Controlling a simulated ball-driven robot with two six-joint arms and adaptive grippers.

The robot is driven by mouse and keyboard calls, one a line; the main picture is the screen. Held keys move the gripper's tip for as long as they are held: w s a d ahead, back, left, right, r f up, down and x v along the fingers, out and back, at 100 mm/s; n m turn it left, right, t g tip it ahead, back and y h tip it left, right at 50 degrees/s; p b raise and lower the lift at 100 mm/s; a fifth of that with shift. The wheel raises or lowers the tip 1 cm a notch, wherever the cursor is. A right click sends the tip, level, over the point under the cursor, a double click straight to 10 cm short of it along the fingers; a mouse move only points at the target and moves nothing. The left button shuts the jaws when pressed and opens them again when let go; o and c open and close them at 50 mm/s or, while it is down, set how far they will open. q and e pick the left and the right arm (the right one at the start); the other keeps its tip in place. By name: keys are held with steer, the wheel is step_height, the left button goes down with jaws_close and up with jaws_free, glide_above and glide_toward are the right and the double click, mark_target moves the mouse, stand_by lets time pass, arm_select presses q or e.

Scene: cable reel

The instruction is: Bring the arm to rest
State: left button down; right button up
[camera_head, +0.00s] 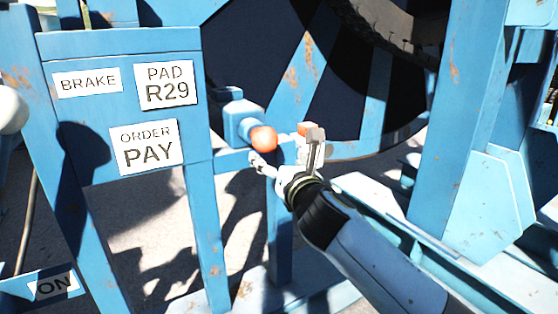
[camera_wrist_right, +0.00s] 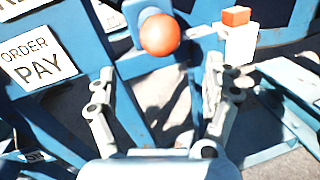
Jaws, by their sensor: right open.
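My right arm (camera_head: 375,255) comes in from the lower right in the head view. Its gripper (camera_head: 285,150) is in front of the blue frame, close to an orange ball knob (camera_head: 263,138) on a blue block. In the right wrist view my right gripper (camera_wrist_right: 158,85) is open, its two fingers spread apart with nothing between them. The orange knob (camera_wrist_right: 160,35) lies beyond the fingertips, apart from them in that view. My left gripper does not show.
A blue panel (camera_head: 115,60) carries white labels reading BRAKE, PAD R29 and ORDER PAY. A white block with an orange top (camera_wrist_right: 238,40) stands right of the knob. Blue posts and beams (camera_head: 455,120) surround the reel. An ON label (camera_head: 57,286) shows at lower left.

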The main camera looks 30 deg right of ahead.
steer(key=shift+f, duration=0.1)
steer(key=s+f+m+g+y, duration=0.1)
steer(key=s+f+m+g, duration=0.2)
steer(key=s+f, duration=0.75)
steer(key=s+f+m+g, duration=0.3)
steer(key=s+f, duration=0.2)
steer(key=f, duration=1)
steer(key=s+f+m+g+y, duration=0.1)
steer(key=s+f+m+g, duration=0.25)
steer(key=s+f, duration=0.65)
steer(key=s+f+m+g, duration=0.2)
steer(key=s+f+m, duration=0.4)
steer(key=s, duration=0.4)
steer(key=s+f+m+g+y, duration=0.1)
steer(key=s+f+m+g, duration=0.2)
steer(key=s+f+m, duration=0.2)
steer(key=s+f+m+g, duration=0.2)
steer(key=s+f+m, duration=0.4)
steer(key=s+m, duration=0.4)
steer(key=s+a, duration=0.1)
steer(key=s, duration=0.4)
steer(key=shift+f+y, duration=0.3)
steer(key=shift+f, duration=0.05)
